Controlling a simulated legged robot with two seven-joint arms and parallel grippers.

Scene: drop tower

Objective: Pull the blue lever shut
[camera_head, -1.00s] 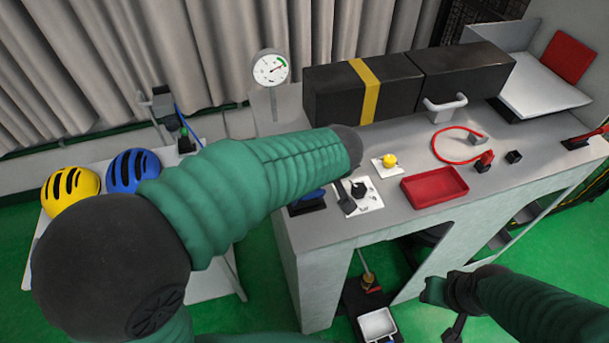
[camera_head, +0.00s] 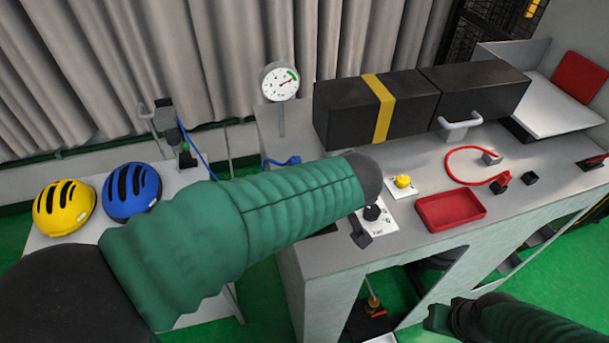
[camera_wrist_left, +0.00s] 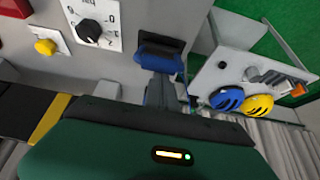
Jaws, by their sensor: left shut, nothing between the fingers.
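The blue lever (camera_wrist_left: 158,54) shows in the wrist view as a short blue piece at a black plate on the bench. In the head view my left arm hides it; only an edge of the black plate (camera_head: 326,230) shows. My left gripper (camera_wrist_left: 165,92) is shut and empty, just below the lever in the wrist view. I cannot tell whether they touch. The head view hides this gripper behind my forearm. My right gripper (camera_head: 440,318) is at the lower right, low in front of the bench, and its fingers are unclear.
A black knob (camera_head: 372,212), a yellow button (camera_head: 403,181) and a red tray (camera_head: 450,209) are on the bench (camera_head: 405,235). A black box (camera_head: 376,106) and a gauge (camera_head: 280,81) stand behind. Yellow (camera_head: 64,207) and blue (camera_head: 132,191) helmets lie on the left table.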

